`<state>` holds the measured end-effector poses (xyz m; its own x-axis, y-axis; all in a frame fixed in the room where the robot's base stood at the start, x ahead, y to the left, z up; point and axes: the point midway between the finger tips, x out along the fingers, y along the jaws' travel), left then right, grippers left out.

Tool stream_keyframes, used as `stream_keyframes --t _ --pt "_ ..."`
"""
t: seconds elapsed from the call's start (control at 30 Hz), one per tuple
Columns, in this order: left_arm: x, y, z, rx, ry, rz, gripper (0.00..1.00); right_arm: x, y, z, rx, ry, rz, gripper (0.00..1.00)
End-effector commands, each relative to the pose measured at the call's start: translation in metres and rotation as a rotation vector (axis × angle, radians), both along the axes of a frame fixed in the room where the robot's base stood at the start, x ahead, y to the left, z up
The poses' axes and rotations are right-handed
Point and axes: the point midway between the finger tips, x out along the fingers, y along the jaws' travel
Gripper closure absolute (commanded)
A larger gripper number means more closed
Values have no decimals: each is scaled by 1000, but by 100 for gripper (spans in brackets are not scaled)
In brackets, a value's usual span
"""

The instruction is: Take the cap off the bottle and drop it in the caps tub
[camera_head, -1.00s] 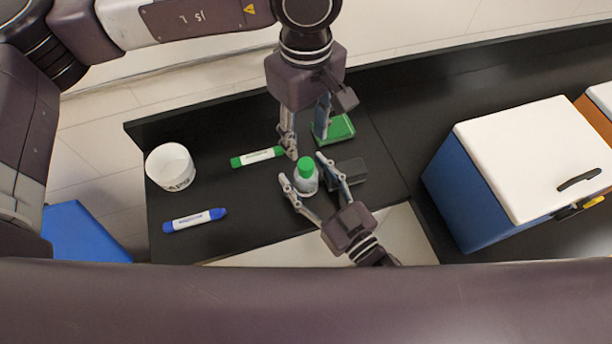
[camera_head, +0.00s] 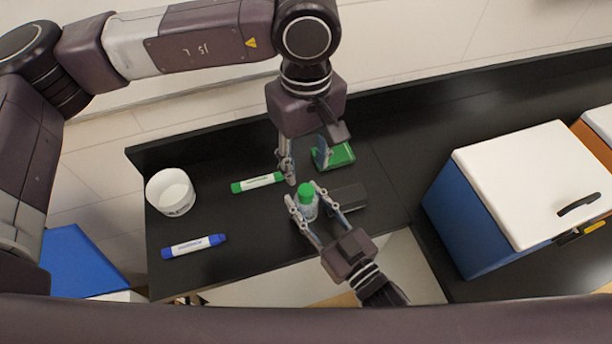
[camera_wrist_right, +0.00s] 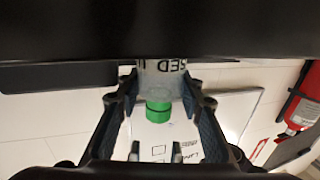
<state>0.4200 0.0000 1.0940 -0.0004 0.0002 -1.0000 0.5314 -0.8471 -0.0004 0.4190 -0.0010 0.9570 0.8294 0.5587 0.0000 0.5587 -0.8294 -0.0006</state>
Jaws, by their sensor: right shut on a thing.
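The bottle (camera_head: 308,208) is clear with a green cap (camera_head: 306,190) and stands upright on the black bench; the cap is on it. My right gripper (camera_head: 303,193) is shut on the bottle body, one finger on each side. In the right wrist view the bottle (camera_wrist_right: 162,80) and its green cap (camera_wrist_right: 158,111) show between the fingers. My left gripper (camera_head: 306,167) is open and empty above and behind the bottle, apart from the cap. A white tub (camera_head: 170,193) with dark lettering, likely the caps tub, stands at the bench's left end.
A green marker (camera_head: 257,182) and a blue marker (camera_head: 194,246) lie on the bench between tub and bottle. A green tray (camera_head: 341,156) and a dark block (camera_head: 349,197) lie right of the bottle. A blue cooler (camera_head: 520,190) with white lid stands further right.

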Motion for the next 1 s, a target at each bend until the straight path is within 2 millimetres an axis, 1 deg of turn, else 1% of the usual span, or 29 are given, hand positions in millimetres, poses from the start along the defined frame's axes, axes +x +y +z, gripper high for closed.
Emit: stream_keyframes --t 0.5,0.6,0.7,0.8,0.93,1.0 --pt "0 0 0 -1 0 -956 61 0 0 0 0 0 0 100" --pt "0 0 0 -1 -1 -1123 61 0 0 0 0 0 0 100" --pt "0 0 0 -1 0 -1256 61 0 0 0 0 0 0 100" --pt "0 0 0 0 0 -1349 61 0 0 0 0 0 0 100" --pt "-1 0 -1 0 0 -1413 61 0 0 0 0 0 0 100" --pt "-1 0 -5 -1 1 -1425 61 0 0 0 0 0 0 100"
